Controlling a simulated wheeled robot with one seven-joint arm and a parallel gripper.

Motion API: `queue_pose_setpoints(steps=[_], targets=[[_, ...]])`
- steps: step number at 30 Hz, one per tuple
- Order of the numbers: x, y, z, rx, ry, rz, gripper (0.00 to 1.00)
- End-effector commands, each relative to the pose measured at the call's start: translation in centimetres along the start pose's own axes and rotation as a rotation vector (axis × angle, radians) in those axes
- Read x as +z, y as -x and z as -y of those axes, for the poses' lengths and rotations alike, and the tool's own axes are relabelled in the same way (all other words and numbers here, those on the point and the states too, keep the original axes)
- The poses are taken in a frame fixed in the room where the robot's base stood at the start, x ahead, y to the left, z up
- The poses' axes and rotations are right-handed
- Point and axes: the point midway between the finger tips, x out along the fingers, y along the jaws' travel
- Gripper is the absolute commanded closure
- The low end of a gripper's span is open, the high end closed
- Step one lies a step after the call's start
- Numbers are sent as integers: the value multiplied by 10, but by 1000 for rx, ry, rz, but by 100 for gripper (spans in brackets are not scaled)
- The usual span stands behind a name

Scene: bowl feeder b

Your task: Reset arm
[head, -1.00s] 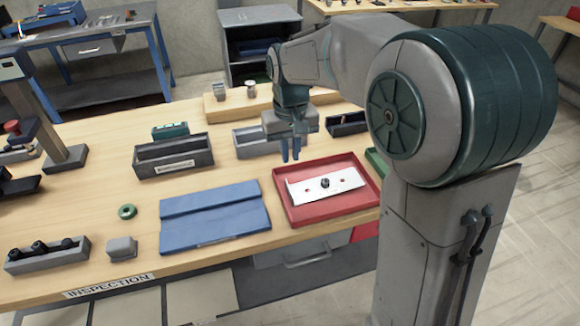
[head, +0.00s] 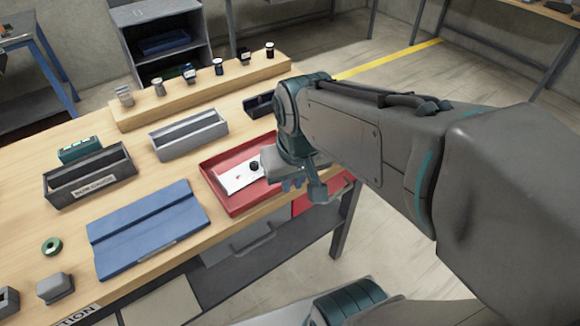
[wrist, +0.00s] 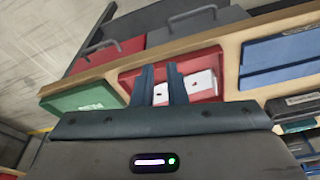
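My gripper (head: 292,186) hangs at the right side of the red tray in the head view, above the table's front edge. In the wrist view its two fingers (wrist: 160,68) stand apart with an empty gap between them. The red tray (head: 239,208) holds a white plate (head: 232,181) with a dark knob (head: 254,166) on it. My arm hides the tray's right end in the head view. In the wrist view the fingers cover part of the red tray (wrist: 127,82) and the white plate (wrist: 205,82).
A blue mat (head: 150,225), a dark labelled bin (head: 92,182) and a grey bin (head: 190,138) lie to the left. A wooden rack (head: 200,90) with several small parts stands behind. A green tray (wrist: 85,98) shows in the wrist view. Open floor lies right of the table.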

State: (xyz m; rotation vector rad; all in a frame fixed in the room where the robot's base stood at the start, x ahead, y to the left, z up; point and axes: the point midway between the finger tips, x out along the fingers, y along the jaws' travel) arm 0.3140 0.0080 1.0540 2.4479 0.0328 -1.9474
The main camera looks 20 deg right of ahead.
Motion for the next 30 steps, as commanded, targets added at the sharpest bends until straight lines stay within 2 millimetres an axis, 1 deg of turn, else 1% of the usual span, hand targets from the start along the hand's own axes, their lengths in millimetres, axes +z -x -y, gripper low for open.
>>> queue_pose_setpoints(steps=[1, 3, 6, 30], targets=[[10, -1, -4, 4, -14, -12, 88], [18, -3, -6, 7, -25, -23, 88], [24, -5, -8, 9, -32, -28, 88], [25, -5, -8, 9, -32, -29, 88]])
